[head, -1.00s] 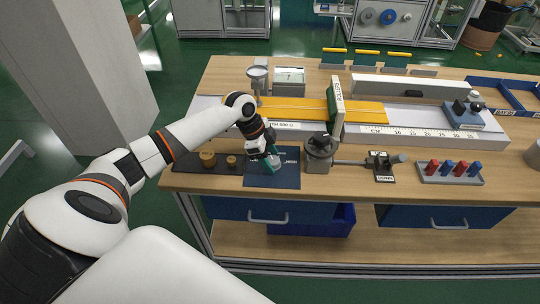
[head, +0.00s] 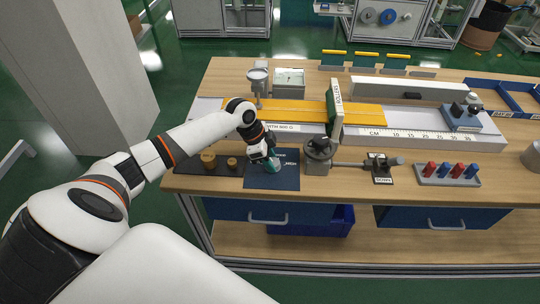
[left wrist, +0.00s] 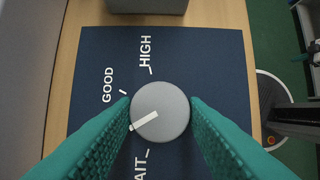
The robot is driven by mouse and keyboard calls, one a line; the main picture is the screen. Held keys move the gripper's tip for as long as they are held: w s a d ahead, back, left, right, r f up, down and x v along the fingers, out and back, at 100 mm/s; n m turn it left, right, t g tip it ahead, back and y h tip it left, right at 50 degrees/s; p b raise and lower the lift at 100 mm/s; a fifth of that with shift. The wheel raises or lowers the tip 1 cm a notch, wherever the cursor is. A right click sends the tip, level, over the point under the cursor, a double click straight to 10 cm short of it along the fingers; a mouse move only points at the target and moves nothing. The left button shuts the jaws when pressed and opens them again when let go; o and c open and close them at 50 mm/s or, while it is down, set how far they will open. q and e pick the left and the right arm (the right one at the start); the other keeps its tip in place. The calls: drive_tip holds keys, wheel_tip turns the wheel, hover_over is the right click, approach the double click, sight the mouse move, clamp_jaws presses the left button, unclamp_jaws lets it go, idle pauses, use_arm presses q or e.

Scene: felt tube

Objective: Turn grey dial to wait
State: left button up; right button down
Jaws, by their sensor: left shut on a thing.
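The grey dial (left wrist: 165,103) is a round knob on a dark blue panel (left wrist: 95,55) with white marks. Its white pointer (left wrist: 144,122) aims to the lower left in the left wrist view, between the GOOD mark (left wrist: 108,85) and the WAIT mark (left wrist: 141,170). The WAIT word is partly cut off by the frame edge. My left gripper (left wrist: 160,101) has its teal fingers on both sides of the dial, shut on it. In the head view my left gripper (head: 271,164) is over the panel (head: 285,182) and hides much of the dial. My right gripper is not in view.
Two brass-coloured knobs (head: 208,160) sit left of the panel. A grey round post (head: 319,149) with a rod stands just right of it. A rack of red and blue pegs (head: 449,174) is farther right. Bare wood borders the table's front edge.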

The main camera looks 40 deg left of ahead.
use_arm(q)
drive_tip(key=n+p, duration=0.2)
drive_tip(key=p, duration=0.1)
drive_tip(key=n+t+y+p, duration=0.1)
drive_tip(key=n+p, duration=0.3)
drive_tip(key=p, duration=0.1)
drive_tip(key=shift+s+d+r+t+y+p, duration=0.15)
drive_tip(key=shift+d+r+t+y+p, duration=0.15)
drive_tip(key=shift+y+p, duration=0.1)
drive_tip(key=shift+f+n+y+p, duration=0.2)
drive_tip(key=shift+n+y+p, duration=0.2)
drive_tip(key=shift+n+p, duration=0.9)
drive_tip(key=o, duration=1)
drive_tip(key=shift+f, duration=0.1)
drive_tip(key=shift+c, duration=0.2)
drive_tip(key=b+v, duration=0.1)
drive_tip(key=v, duration=1.1)
drive_tip(key=shift+s, duration=0.2)
